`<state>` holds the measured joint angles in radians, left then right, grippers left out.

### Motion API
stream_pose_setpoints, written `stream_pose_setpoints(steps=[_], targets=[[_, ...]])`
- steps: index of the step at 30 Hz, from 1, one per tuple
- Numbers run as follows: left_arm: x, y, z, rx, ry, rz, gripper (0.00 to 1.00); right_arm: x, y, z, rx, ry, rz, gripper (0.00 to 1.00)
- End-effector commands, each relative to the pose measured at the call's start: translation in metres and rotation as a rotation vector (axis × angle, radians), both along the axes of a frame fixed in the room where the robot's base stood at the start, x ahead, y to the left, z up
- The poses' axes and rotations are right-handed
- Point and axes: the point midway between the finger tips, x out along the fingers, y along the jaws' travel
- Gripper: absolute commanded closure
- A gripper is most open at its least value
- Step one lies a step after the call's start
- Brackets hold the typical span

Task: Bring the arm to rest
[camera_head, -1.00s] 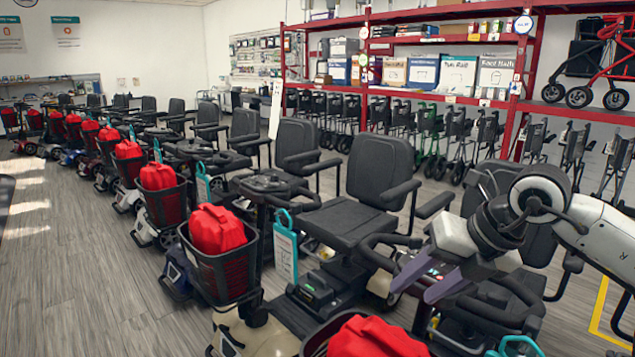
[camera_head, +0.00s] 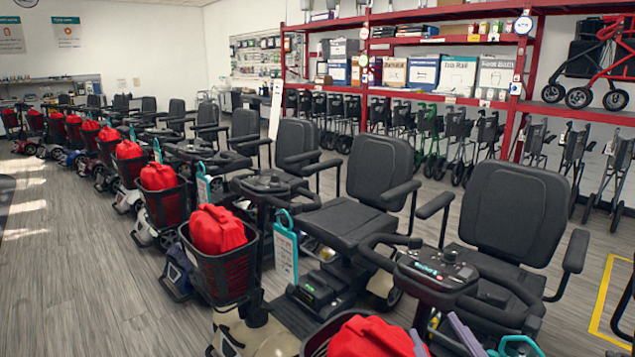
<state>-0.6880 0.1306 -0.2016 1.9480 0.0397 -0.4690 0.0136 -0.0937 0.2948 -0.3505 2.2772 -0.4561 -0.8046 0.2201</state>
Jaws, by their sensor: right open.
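My right gripper (camera_head: 434,327) shows only at the bottom edge, as two lavender-grey fingertips spread apart. They stand in front of the nearest scooter's tiller, between its red bag (camera_head: 372,338) and a teal-handled tag (camera_head: 517,346). Nothing shows between the fingertips. The rest of the right arm is below the picture. My left gripper is not in view.
The nearest scooter's control panel (camera_head: 437,268) and black seat (camera_head: 512,215) stand just beyond the gripper. A row of scooters with red bags in baskets runs to the far left. Red shelving (camera_head: 440,93) with walkers below lines the back. Grey floor (camera_head: 80,270) is clear at left.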

Motion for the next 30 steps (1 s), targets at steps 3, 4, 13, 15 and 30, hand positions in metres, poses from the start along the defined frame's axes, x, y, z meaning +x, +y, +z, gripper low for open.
stream_pose_setpoints(steps=[3, 4, 13, 15, 30], targets=[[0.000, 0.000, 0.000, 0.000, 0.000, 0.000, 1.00, -0.047, -0.023, -0.076, 0.073, 0.295, -0.091, 0.56], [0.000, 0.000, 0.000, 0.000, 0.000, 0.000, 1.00, -0.060, -0.027, -0.092, 0.088, 0.364, -0.107, 0.56], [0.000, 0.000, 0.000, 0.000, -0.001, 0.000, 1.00, -0.173, -0.036, -0.181, 0.164, 0.828, -0.169, 0.56], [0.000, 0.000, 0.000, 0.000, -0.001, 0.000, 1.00, -0.195, -0.035, -0.191, 0.175, 0.905, -0.172, 0.56], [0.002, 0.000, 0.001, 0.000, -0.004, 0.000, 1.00, -0.232, -0.012, -0.252, 0.245, 1.006, -0.103, 0.56]])
